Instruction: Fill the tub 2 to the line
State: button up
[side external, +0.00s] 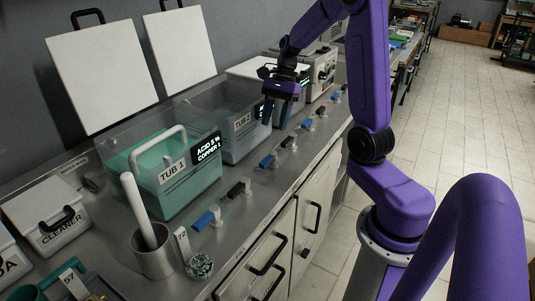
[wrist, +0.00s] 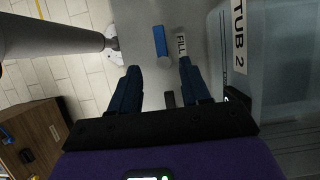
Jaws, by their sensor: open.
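Tub 2 (side external: 243,146) is a clear, greyish tub behind Tub 1 in the side view. Its label and wall also show at the right of the wrist view (wrist: 285,95). I cannot make out its fill line or liquid level. A blue valve handle (side external: 268,160) sits on the counter in front of it. In the wrist view, a blue handle (wrist: 160,40) lies beside a FILL label (wrist: 182,45). My gripper (side external: 281,108) is open and empty above the counter's front strip, by Tub 2's far front corner. In the wrist view, its fingers (wrist: 158,82) point toward the blue handle, apart from it.
Tub 1 (side external: 190,195), with green liquid, stands nearer the camera. More blue and black handles line the counter's front, including a black one (side external: 236,190). A metal cup (side external: 153,260) and cleaner box (side external: 58,234) stand at the near end. White lids lean on the wall.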

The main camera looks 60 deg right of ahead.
aim_at(266, 160)
jog(key=x, duration=1)
jog(key=shift+a+f, duration=0.1)
jog(key=shift+f, duration=0.25)
grip_shut()
